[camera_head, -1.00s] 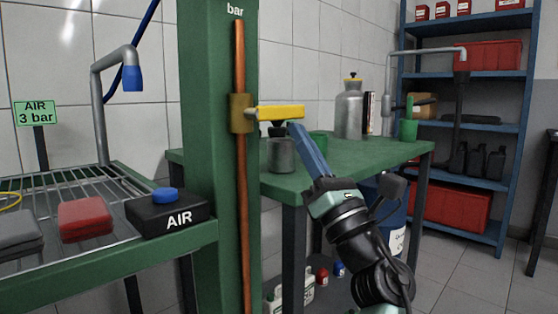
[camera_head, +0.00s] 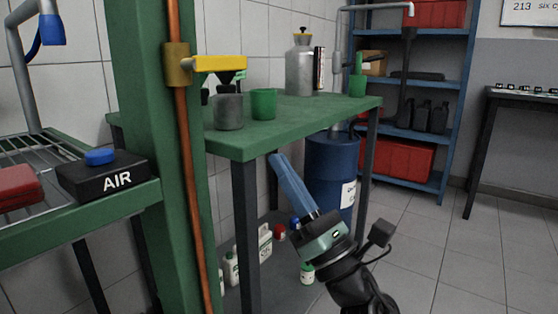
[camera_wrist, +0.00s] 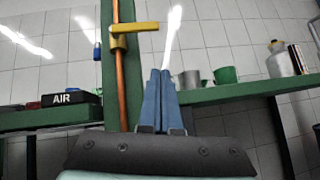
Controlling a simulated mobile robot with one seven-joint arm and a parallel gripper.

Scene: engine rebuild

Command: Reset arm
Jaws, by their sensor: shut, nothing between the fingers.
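My gripper (camera_head: 279,162) has long blue fingers and is shut and empty. In the head view it points up and left, in front of the green table's (camera_head: 310,115) front edge. In the wrist view the closed fingers (camera_wrist: 160,78) point up toward the tiled wall. A yellow valve handle (camera_head: 220,63) sits on a brass valve body (camera_head: 176,64) on a copper pipe (camera_head: 183,150). The handle lies roughly horizontal, apart from my gripper. It also shows in the wrist view (camera_wrist: 135,27).
The green post (camera_head: 150,120) stands at left beside a rack with a black AIR box (camera_head: 102,178). Cups and a metal canister (camera_head: 299,68) stand on the table. A blue drum (camera_head: 330,170) and several bottles are below. Floor at right is clear.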

